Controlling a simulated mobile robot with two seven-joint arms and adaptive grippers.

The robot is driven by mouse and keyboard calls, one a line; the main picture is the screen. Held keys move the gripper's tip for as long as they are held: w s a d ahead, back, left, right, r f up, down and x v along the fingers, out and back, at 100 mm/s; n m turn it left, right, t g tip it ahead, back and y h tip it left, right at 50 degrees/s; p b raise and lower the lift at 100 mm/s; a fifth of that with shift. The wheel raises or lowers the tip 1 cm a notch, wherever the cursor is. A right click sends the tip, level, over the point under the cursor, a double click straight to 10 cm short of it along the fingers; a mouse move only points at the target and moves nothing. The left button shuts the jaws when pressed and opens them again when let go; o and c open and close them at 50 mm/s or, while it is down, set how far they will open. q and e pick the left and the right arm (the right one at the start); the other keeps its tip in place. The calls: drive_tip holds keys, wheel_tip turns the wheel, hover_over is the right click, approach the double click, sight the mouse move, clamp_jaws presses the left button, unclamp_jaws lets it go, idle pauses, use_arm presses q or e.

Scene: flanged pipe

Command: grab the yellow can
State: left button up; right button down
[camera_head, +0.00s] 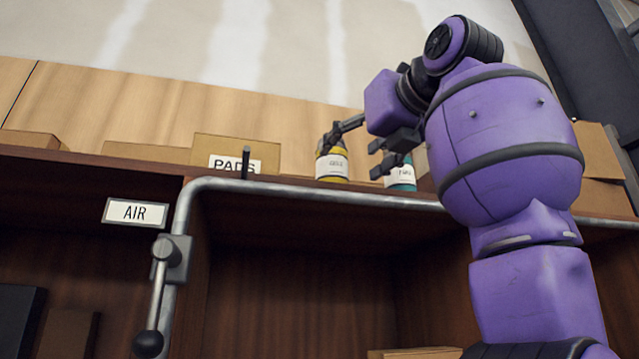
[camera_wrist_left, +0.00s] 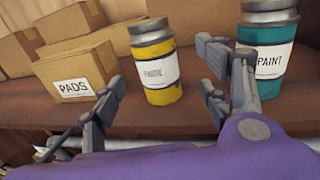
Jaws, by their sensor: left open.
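The yellow can (camera_wrist_left: 165,96) has a white label and a grey lid and stands upright on the shelf top. In the head view the can (camera_head: 332,178) stands near the shelf's front edge, its top partly behind a finger. My left gripper (camera_wrist_left: 161,92) is open, with one finger to each side of the can in the wrist view. The can appears beyond the fingertips, with no clear contact. In the head view my left gripper (camera_head: 352,155) reaches across from the right side of the picture. My right gripper is not in view.
A teal can labelled PAINT (camera_wrist_left: 265,85) stands close right of the yellow can, beside my right-hand finger. A cardboard box labelled PADS (camera_wrist_left: 78,70) is to the left, with more boxes behind. A grey pipe (camera_head: 300,190) runs along the shelf's front edge.

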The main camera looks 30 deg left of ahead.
sight(340, 162)
use_arm(q)
drive_tip(key=shift+x, duration=0.95)
drive_tip(key=x, duration=0.3)
drive_tip(key=p+x, duration=0.1)
drive_tip(key=x, duration=0.1)
drive_tip(key=shift+s+a, duration=0.2)
drive_tip(key=shift+a, duration=0.1)
drive_tip(key=shift+w+a+f, duration=0.1)
drive_tip(key=shift+w+a, duration=0.05)
drive_tip(key=c, duration=1.6)
